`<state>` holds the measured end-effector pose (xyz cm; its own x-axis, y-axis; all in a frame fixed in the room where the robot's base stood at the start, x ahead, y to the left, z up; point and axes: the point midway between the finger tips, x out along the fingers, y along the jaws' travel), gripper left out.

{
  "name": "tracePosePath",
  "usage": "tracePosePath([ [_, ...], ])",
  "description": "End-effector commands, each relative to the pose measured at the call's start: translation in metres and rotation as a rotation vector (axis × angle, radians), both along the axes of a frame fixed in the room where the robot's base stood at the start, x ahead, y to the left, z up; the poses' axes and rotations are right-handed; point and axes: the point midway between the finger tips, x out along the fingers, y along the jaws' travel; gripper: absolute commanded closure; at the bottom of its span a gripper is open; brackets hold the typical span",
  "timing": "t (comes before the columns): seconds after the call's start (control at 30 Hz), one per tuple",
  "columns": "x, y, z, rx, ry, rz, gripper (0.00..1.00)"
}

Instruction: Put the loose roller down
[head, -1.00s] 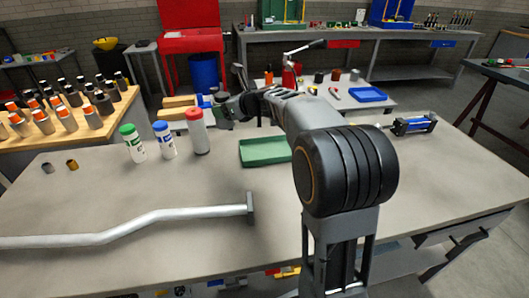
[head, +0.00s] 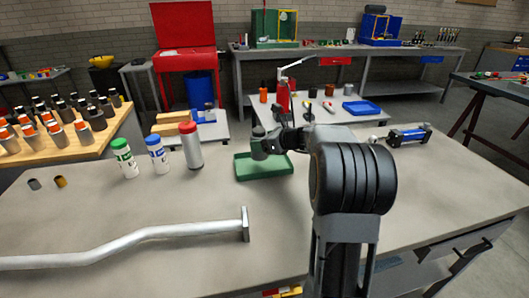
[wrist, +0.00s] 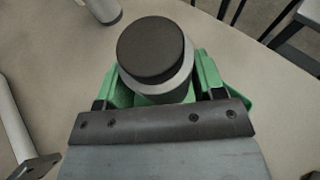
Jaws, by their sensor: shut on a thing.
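The loose roller (head: 260,150) is a short grey cylinder with a dark round top. My gripper (head: 274,143) is shut on it and holds it upright at the green tray (head: 250,174) on the workbench. In the wrist view the roller (wrist: 155,52) stands in the middle, just beyond the dark bar of my gripper, with green tray walls (wrist: 208,72) showing on both sides. The fingertips are mostly hidden. I cannot tell whether the roller's underside touches the tray floor.
A red-capped container (head: 191,147), a blue-capped bottle (head: 159,157) and a green-capped bottle (head: 124,160) stand left of the tray. A bent metal bar (head: 130,240) lies in front. A blue cylinder unit (head: 408,135) lies to the right. The bench between tray and bar is clear.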

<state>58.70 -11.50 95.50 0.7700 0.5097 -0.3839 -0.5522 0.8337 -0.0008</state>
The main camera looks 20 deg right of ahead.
Motion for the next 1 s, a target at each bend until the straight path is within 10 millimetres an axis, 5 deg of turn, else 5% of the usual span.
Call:
tracePosePath([
  [0.37, -0.001, -0.008, -0.037, 0.001, 0.000, 0.000, 0.78],
  [0.83, -0.001, -0.008, -0.043, 0.001, -0.002, -0.001, 0.78],
  [0.87, -0.001, -0.008, -0.043, 0.001, 0.001, 0.000, 0.34],
  [1.0, -0.001, -0.008, -0.043, 0.001, 0.001, 0.000, 0.21],
])
